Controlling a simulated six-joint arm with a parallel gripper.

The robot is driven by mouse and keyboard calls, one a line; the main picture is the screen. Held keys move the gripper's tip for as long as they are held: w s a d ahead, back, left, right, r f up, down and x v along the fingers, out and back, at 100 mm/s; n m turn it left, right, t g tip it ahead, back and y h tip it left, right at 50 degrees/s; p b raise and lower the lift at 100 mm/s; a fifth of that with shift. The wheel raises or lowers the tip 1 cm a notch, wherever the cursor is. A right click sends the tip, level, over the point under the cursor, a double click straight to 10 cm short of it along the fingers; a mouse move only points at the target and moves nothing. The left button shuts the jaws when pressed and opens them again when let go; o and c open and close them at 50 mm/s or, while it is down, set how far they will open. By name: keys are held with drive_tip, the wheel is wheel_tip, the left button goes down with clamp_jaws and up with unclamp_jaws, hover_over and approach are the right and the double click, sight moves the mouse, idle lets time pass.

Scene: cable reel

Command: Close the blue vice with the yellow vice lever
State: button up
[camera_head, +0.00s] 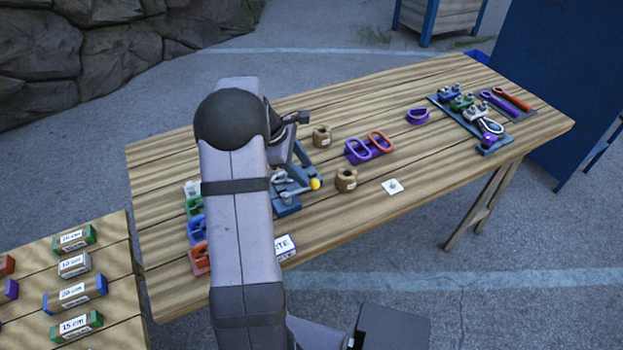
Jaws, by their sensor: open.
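The blue vice (287,209) stands on the wooden table, just right of my grey arm, which hides its left side. Its lever (298,191) is a silver bar ending in a yellow knob (315,184) that points right. My gripper (298,146) is open and looks empty. In the picture it shows just above and behind the vice and lever, partly hidden by my arm. The knob shows apart from the gripper. The gap between the vice jaws cannot be made out.
A white box (285,248) is in front. Coloured clips (197,229) are at left. A blue tool tray (487,145) is at far right. The right middle of the table is mostly clear.

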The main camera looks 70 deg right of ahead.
sight(312, 182)
drive_tip(key=shift+p+x, duration=0.8)
drive_tip(key=shift+x, duration=2.35)
clamp_jaws()
